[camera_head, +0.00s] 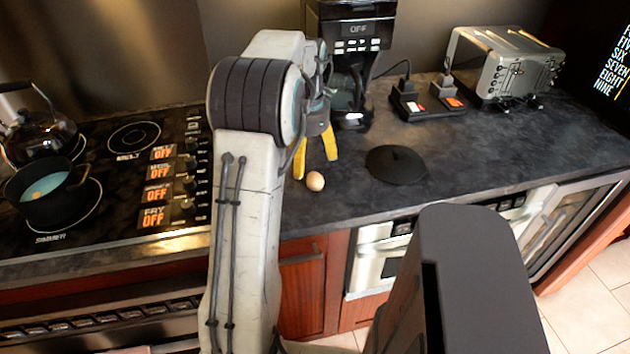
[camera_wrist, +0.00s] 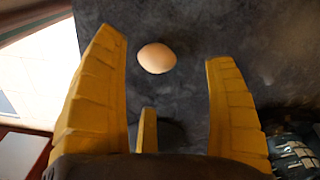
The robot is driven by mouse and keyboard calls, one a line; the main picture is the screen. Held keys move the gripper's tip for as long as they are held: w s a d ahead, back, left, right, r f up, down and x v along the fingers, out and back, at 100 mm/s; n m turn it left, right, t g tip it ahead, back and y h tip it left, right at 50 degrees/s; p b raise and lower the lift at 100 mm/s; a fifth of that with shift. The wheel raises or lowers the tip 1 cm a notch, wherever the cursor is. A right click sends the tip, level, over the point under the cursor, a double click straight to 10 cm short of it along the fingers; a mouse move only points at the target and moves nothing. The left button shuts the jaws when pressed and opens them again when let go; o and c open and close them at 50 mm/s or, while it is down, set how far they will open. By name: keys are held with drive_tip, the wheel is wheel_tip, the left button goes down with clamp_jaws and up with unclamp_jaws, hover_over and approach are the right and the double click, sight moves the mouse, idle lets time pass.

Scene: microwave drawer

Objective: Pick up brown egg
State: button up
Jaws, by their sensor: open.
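The brown egg (camera_head: 315,181) lies on the dark countertop (camera_head: 450,150), near its front edge. My gripper (camera_head: 315,166) is open, with its yellow fingers just behind and above the egg in the head view. In the wrist view, the egg (camera_wrist: 156,58) shows beyond and between the two yellow fingertips of my gripper (camera_wrist: 166,48), closer to the left finger. Nothing is held between the fingers. Whether a finger touches the egg cannot be told, but a gap shows on both sides in the wrist view.
A black round disc (camera_head: 397,164) lies right of the egg. A coffee maker (camera_head: 350,60) stands behind my gripper, and a toaster (camera_head: 505,65) at the back right. The stove (camera_head: 110,180) with a pot (camera_head: 48,190) and a kettle (camera_head: 38,135) is on the left.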

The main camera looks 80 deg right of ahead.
sight(315, 175)
drive_tip(key=shift+s+d+f+m, duration=0.2)
drive_tip(key=shift+s+f+m, duration=0.1)
drive_tip(key=shift+s+f, duration=0.4)
drive_tip(key=shift+f, duration=3.2)
drive_tip(key=shift+c, duration=0.3)
drive_tip(key=c, duration=0.9)
